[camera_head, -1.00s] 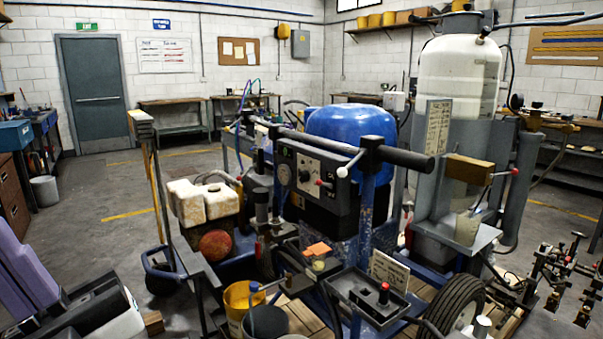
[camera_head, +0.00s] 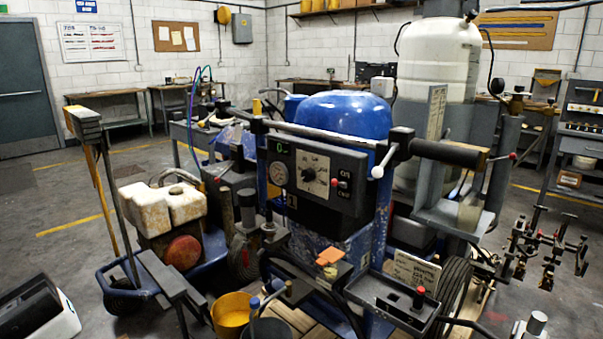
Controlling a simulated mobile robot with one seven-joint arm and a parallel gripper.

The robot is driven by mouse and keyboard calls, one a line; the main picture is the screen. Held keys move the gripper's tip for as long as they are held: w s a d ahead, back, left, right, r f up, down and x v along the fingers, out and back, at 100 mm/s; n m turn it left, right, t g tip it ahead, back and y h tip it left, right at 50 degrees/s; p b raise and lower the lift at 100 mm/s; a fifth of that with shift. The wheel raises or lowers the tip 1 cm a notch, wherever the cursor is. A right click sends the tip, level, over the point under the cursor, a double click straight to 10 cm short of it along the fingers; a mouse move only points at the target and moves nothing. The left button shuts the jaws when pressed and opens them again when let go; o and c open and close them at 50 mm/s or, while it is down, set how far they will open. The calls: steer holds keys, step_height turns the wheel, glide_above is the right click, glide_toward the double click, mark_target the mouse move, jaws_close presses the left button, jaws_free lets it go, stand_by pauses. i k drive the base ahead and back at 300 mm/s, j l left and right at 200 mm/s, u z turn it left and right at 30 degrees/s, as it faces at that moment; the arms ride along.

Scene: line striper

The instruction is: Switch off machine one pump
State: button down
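A line striper (camera_head: 345,240) with a blue rounded tank (camera_head: 343,114) stands in the middle. Its dark control panel (camera_head: 322,193) faces me below the handlebar. The panel carries a round gauge (camera_head: 279,173), a dial with a pointer knob (camera_head: 309,174), a small green display (camera_head: 279,147) and small switches (camera_head: 344,180) at the right. A small red part shows near the switches. The switch positions and lettering are too small to read surely. A small plate marked like a 1 (camera_head: 292,202) is low on the panel. My gripper is not visible.
A white-ended lever (camera_head: 378,171) and black handlebar grip (camera_head: 450,153) stick out right of the panel. A tall white tank (camera_head: 439,65) stands behind. A yellow bucket (camera_head: 231,314) is in front. A black-and-white object (camera_head: 40,310) is at bottom left.

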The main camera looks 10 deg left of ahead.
mark_target(334, 183)
steer(key=i+j, duration=0.1)
steer(key=j, duration=0.35)
steer(key=i+j, duration=0.1)
steer(key=j, duration=0.85)
steer(key=i, duration=0.05)
